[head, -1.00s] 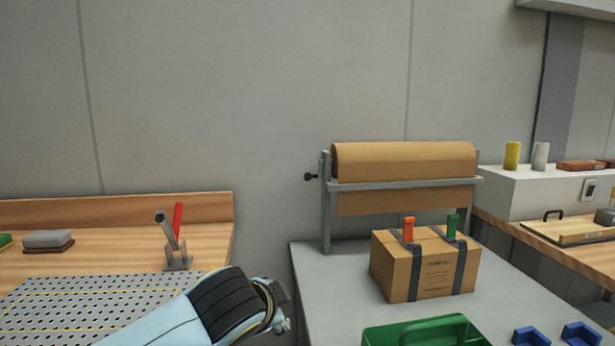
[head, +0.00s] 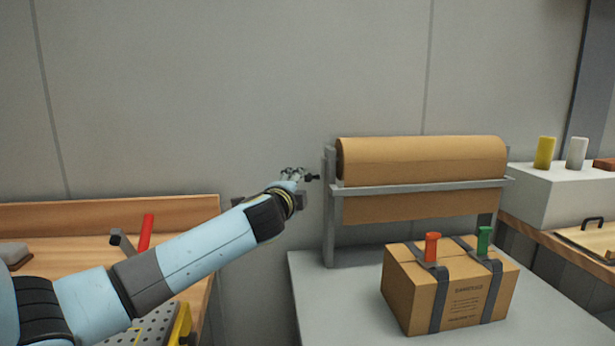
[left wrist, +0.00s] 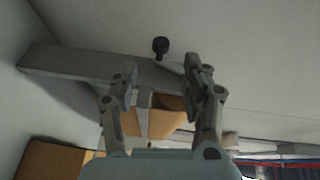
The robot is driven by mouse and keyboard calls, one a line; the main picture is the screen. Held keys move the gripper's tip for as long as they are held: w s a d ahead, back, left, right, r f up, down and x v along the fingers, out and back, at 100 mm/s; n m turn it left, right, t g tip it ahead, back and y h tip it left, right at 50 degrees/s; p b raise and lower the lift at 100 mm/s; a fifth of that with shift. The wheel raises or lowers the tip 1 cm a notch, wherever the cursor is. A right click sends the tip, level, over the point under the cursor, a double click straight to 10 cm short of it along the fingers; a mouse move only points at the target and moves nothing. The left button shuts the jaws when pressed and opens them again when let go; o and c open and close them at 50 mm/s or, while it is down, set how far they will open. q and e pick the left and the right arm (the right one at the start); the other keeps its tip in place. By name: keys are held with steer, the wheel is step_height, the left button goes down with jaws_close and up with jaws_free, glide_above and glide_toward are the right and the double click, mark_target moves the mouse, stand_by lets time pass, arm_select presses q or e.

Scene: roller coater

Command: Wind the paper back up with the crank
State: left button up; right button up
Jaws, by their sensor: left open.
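The brown paper roll (head: 425,160) hangs in a grey metal stand (head: 330,225), with a sheet of paper (head: 400,207) hanging below the crossbar. The small dark crank knob (head: 312,177) sticks out at the stand's left side. My left gripper (head: 294,174) is at the knob's left, at about its height. In the left wrist view the left gripper (left wrist: 160,80) is open and empty, its fingers spread apart. The crank knob (left wrist: 161,45) shows there beyond the fingertips, between their lines. A piece of the brown paper (left wrist: 165,118) shows between the fingers. My right gripper is not in view.
A strapped cardboard box (head: 450,290) with an orange and a green handle stands on the grey table (head: 340,310) before the roll. A wooden bench (head: 180,212) with a red-handled clamp (head: 146,233) is at left. The wall above is clear.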

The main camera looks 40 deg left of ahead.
mark_target(306, 179)
arm_select(q)
steer(key=x, duration=0.5)
steer(key=shift+w+r, duration=0.15)
steer(key=x, duration=0.3)
steer(key=shift+w+a+b, duration=0.1)
steer(key=shift+w+b, duration=0.1)
steer(key=shift+b, duration=0.15)
steer(key=shift+w, duration=0.15)
steer(key=shift+w+a, duration=0.15)
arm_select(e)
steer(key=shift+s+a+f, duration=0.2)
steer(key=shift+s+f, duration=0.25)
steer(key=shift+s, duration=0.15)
arm_select(q)
steer(key=shift+c, duration=0.3)
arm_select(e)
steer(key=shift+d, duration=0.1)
arm_select(q)
steer(key=shift+c, duration=1.2)
jaws_close()
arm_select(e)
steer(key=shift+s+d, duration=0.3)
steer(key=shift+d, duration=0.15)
